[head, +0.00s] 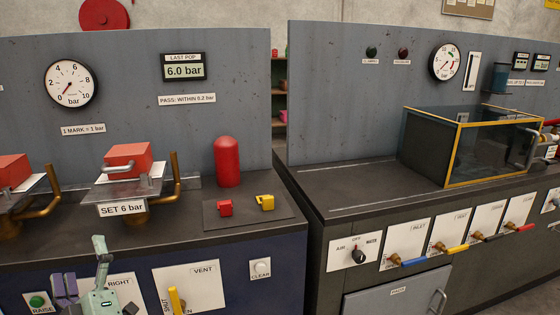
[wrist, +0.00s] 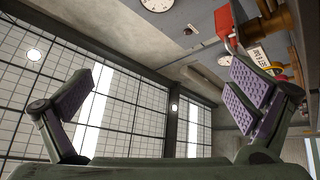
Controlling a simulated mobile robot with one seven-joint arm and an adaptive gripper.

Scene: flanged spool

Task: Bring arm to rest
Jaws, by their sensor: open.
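My gripper (head: 82,277) shows at the lower left of the head view, in front of the dark blue bench front, near the RIGHT label and the green RAISE button (head: 38,302). In the wrist view my gripper (wrist: 165,100) has its two purple-padded fingers wide apart with nothing between them. It is open and empty. The wrist camera looks toward a wall of gridded windows, with the bench tilted at the upper right. Most of my arm is out of view, below the head picture's edge.
The left bench carries red blocks (head: 128,158) on plates with brass pipes, a red cylinder (head: 227,162), a small red piece (head: 225,208) and a yellow piece (head: 265,202). A yellow VENT lever (head: 176,300) sticks out near my gripper. A glass tank (head: 470,140) stands on the right bench.

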